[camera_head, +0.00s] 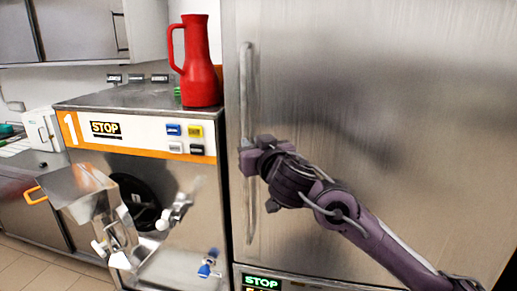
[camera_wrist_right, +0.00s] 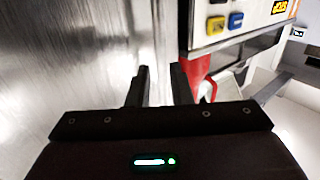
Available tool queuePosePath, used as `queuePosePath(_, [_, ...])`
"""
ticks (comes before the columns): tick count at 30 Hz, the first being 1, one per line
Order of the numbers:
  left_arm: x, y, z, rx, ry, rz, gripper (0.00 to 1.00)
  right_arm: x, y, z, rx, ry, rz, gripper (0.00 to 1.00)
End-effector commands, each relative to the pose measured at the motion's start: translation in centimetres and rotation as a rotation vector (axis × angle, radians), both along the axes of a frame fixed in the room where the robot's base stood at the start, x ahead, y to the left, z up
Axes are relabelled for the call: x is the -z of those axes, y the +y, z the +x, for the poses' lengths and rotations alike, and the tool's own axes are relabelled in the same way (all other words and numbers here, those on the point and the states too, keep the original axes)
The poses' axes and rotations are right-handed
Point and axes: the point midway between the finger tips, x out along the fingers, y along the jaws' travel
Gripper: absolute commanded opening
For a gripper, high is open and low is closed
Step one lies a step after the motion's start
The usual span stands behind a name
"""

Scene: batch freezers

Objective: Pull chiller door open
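The chiller door (camera_head: 370,70) is a large brushed-steel panel filling the right half of the head view. It looks closed. Its long vertical handle (camera_head: 246,85) runs along the door's left edge. My right gripper (camera_head: 247,160) is at the handle's middle, its arm coming in from the lower right. In the right wrist view the two dark fingers (camera_wrist_right: 159,85) stand close on either side of the steel handle (camera_wrist_right: 161,50) and appear closed on it. The exact contact is hard to see. The door surface (camera_wrist_right: 70,60) fills that view's left side. My left gripper is not in view.
A batch freezer (camera_head: 140,98) marked 1 stands left of the chiller, with a metal chute (camera_head: 80,190) and spout at its front. A red jug (camera_head: 198,65) sits on top. A counter with a white appliance (camera_head: 42,130) is further left. Floor shows lower left.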

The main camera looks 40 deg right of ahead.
Motion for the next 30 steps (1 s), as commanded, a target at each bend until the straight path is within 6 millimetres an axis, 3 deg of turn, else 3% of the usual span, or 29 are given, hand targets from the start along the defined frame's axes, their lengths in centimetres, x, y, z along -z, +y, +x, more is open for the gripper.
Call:
queuePosePath(6, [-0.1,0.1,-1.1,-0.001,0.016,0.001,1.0,0.0,0.5,-1.5,-0.002,0.0,0.003,0.19])
queuePosePath(12, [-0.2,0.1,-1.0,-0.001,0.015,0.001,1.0,0.0,0.8,-2.7,-0.001,0.001,0.001,0.19])
queuePosePath(30, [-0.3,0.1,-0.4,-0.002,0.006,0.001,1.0,-0.1,0.8,-2.9,0.0,-0.001,0.002,0.19])
